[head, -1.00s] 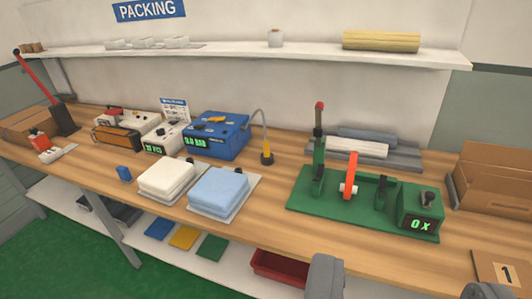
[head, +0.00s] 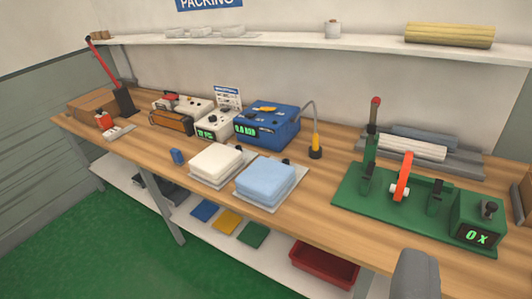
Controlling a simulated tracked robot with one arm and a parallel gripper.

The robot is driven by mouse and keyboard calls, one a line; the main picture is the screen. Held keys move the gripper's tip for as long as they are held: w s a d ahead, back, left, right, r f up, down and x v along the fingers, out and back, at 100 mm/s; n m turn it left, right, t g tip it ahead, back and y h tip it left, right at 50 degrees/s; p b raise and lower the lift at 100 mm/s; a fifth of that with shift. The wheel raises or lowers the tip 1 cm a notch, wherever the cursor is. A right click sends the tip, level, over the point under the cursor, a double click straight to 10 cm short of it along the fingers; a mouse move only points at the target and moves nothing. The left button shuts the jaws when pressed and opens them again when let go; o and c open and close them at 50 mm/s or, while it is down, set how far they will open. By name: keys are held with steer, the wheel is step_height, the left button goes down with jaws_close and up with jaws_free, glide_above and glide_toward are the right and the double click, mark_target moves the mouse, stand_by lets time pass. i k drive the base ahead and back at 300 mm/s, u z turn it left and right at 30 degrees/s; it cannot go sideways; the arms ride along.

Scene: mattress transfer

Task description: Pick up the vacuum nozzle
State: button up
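The vacuum nozzle (head: 315,146) stands upright on the wooden bench, with a yellow body and a black foot. A thin grey hose (head: 305,106) arches from its top to the blue pump box (head: 267,126) on its left. It stands apart from the green press on its right. My gripper's fingers do not show in the head view, so I cannot see whether they are open or shut.
A white folded pad (head: 216,160) and a blue one (head: 265,180) lie in front of the pump. The green press (head: 350,195) is to the right. A grey rounded shape (head: 415,275), unclear, rises at the lower edge. A shelf (head: 300,40) runs above.

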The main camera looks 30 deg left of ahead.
mark_target(315, 147)
steer(key=k, duration=0.55)
steer(key=u, duration=0.45)
steer(key=i, duration=0.5)
steer(key=u, duration=0.65)
steer(key=i, duration=1.6)
steer(key=z, duration=0.5)
steer(key=i, duration=1.05)
steer(key=z, duration=0.65)
steer(key=k, duration=0.8)
steer(key=z, duration=0.15)
